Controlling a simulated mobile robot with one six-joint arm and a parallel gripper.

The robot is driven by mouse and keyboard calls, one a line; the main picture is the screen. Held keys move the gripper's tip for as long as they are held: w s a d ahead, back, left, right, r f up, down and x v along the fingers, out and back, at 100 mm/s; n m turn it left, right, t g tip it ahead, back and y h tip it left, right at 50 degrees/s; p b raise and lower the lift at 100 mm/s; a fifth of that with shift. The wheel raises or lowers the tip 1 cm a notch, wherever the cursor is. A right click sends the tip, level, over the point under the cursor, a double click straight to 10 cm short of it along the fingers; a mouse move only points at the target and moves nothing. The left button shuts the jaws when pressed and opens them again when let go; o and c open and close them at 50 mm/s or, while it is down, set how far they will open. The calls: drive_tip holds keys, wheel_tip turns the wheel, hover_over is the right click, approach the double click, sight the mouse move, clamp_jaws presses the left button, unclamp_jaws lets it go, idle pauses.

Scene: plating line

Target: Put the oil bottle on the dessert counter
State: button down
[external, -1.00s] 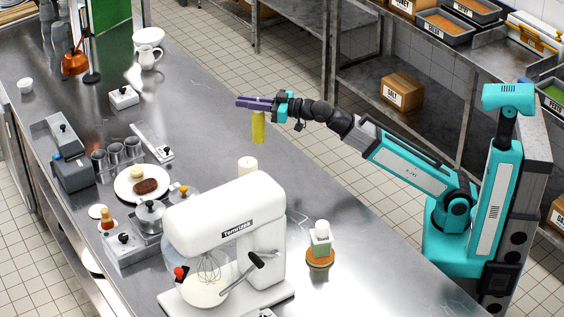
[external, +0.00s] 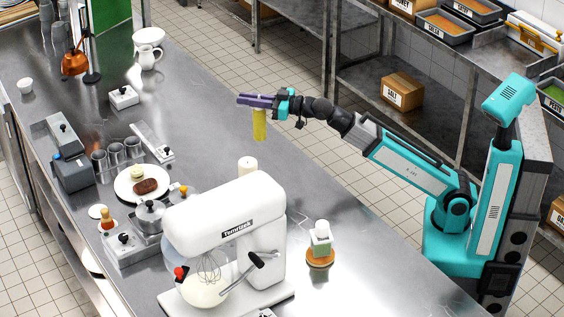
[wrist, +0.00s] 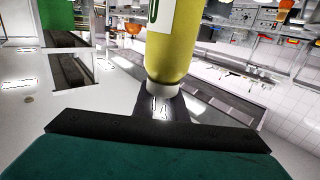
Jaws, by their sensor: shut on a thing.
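My gripper (external: 258,101) is shut on the yellow oil bottle (external: 259,126), which hangs below the fingers in the external view. The bottle appears over the right edge of the long steel counter (external: 215,110); its exact height above the surface is hard to tell. In the wrist view the yellow bottle (wrist: 176,62) fills the upper middle, with part of a white label and a pale neck end near the gripper. No sign marks which surface is the dessert counter.
A white stand mixer (external: 235,235) stands on the near counter, with a candle (external: 247,167) behind it and a soap-like bottle (external: 320,238) to its right. A plate of food (external: 142,187) sits farther left. The counter's middle is clear. A shelf with a carton (external: 402,91) stands behind.

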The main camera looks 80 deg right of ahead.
drive_tip(key=shift+s+d+r, duration=2.45)
drive_tip(key=shift+s+d, duration=2.8)
drive_tip(key=shift+s, duration=0.45)
drive_tip(key=s+a+n+g+y, duration=0.2)
drive_tip(key=a+n+y, duration=0.3)
drive_tip(key=a, duration=1.6)
drive_tip(key=s+a+n+g+y, duration=0.2)
drive_tip(key=a+y, duration=0.5)
drive_tip(key=a, duration=1.3)
drive_tip(key=s+a+n+g+y, duration=0.2)
drive_tip(key=s+a, duration=0.2)
drive_tip(key=a, duration=0.4)
drive_tip(key=s+a+n+g+y, duration=0.1)
drive_tip(key=s+a+n, duration=0.1)
drive_tip(key=s+a, duration=0.45)
drive_tip(key=s+a+f+n+g+y+b, duration=0.1)
drive_tip(key=s+a+f+g+b, duration=0.1)
drive_tip(key=s+a, duration=0.3)
drive_tip(key=s+a+f+n+g+y+b, duration=0.1)
drive_tip(key=s+a+f+b, duration=0.3)
drive_tip(key=a, duration=0.4)
drive_tip(key=shift+s+a+f+n+g+y, duration=0.2)
drive_tip(key=shift+s+f+n+g+y, duration=0.1)
drive_tip(key=shift+s+f+n+g, duration=0.25)
drive_tip(key=shift+r, duration=0.1)
